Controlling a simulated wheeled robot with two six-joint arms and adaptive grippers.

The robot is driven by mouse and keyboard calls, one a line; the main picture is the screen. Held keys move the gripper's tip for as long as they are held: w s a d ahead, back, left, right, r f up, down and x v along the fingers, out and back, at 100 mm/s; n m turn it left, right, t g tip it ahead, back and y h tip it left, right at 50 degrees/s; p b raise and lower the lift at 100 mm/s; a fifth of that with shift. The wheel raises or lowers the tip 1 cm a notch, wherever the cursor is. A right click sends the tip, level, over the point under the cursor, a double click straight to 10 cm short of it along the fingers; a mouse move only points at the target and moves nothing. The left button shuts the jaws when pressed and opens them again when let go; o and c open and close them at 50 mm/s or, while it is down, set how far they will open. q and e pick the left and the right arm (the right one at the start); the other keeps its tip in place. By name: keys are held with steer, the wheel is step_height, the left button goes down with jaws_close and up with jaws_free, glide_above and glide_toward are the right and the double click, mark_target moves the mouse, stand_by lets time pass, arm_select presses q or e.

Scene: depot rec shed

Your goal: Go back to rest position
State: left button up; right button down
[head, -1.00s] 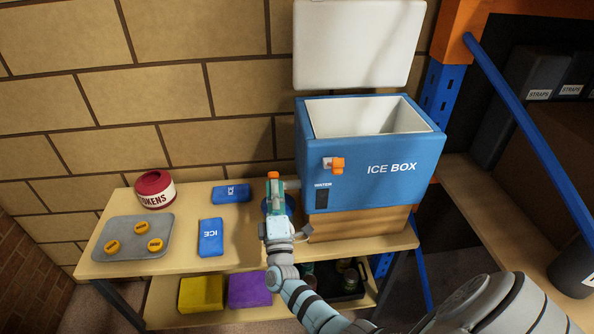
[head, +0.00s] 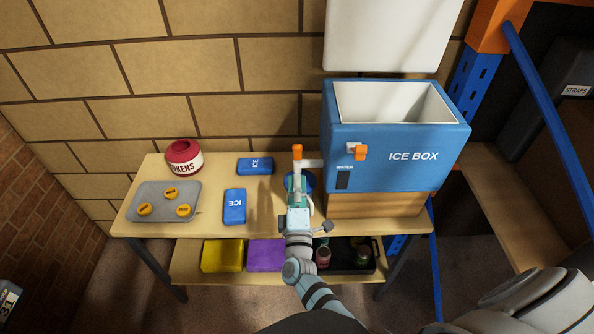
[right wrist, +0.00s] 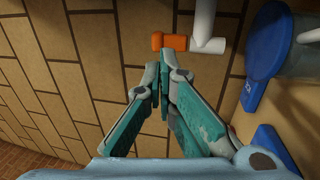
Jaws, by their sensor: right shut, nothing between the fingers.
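My right gripper (head: 295,183) is over the back of the table, left of the blue ice box (head: 412,156). In the right wrist view its teal fingers (right wrist: 164,66) are together at the tips with nothing between them. An orange-handled tap (head: 297,152) on a white pipe is just beyond the fingertips. In the right wrist view the orange handle (right wrist: 170,42) appears close to the tips; I cannot tell whether they touch. A blue round thing (head: 309,180) is partly hidden behind the gripper. My left gripper is not in view.
Blue ice packs (head: 234,207) lie on the table left of my gripper. Further left are a red-lidded tokens jar (head: 185,158) and a grey tray (head: 150,192) with yellow tokens. The ice box lid stands open. A blue shelf brace (head: 548,95) is at right.

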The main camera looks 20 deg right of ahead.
steer(key=shift+s+a+f, duration=0.1)
steer(key=shift+s+a, duration=0.15)
steer(key=shift+s, duration=0.2)
